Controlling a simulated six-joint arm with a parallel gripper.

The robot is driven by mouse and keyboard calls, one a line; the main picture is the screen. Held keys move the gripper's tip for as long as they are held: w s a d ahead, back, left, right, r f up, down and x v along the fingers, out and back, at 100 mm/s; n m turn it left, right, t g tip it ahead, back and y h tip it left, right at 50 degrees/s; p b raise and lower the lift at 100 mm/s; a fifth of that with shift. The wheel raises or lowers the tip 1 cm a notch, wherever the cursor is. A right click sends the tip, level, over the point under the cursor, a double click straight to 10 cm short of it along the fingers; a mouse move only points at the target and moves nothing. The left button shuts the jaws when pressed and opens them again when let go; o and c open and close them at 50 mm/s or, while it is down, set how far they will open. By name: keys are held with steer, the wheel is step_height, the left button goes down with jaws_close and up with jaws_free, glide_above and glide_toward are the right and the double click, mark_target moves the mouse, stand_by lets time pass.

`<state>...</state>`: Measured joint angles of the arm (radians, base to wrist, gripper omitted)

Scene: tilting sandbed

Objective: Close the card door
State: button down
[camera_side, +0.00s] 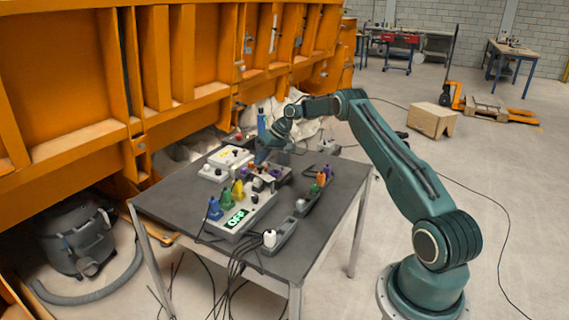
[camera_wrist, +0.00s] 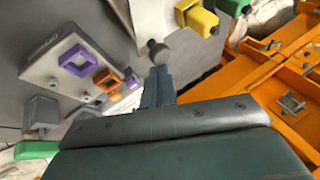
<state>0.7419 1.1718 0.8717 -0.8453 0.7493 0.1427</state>
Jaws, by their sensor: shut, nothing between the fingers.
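My gripper (camera_side: 262,157) is low over the far part of the dark table, among the devices. In the wrist view my gripper (camera_wrist: 158,76) shows as narrow blue-grey fingers, shut and empty. Their tips are close to a round grey knob (camera_wrist: 158,50); I cannot tell whether they touch it. The knob is beside the end of a pale panel (camera_wrist: 152,18). I cannot tell for sure which part is the card door, or how far open it stands. A light grey board (camera_wrist: 60,68) with a purple square frame (camera_wrist: 79,60) and an orange one (camera_wrist: 107,82) lies to the left.
The dark table (camera_side: 160,199) holds a long grey unit with a green display (camera_side: 235,218), coloured plugs, a white box (camera_side: 230,157) and two dark trays. A yellow block (camera_wrist: 201,21) is right of my fingers. Cables hang off the front edge. An orange steel structure (camera_side: 190,60) stands behind.

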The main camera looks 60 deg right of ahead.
steer(key=shift+s, duration=0.2)
stand_by(0.4)
steer(key=shift+s+f, duration=0.15)
steer(key=shift+s, duration=0.7)
steer(key=w+v, duration=0.1)
steer(key=v, duration=1.4)
steer(key=shift+m+h, duration=0.5)
steer(key=shift+m, duration=0.3)
steer(key=f, duration=0.1)
steer(key=s+d+f, duration=0.1)
steer(key=d+f, duration=0.1)
steer(key=shift+s+f, duration=0.15)
steer(key=shift+s, duration=0.2)
steer(key=shift+f, duration=0.1)
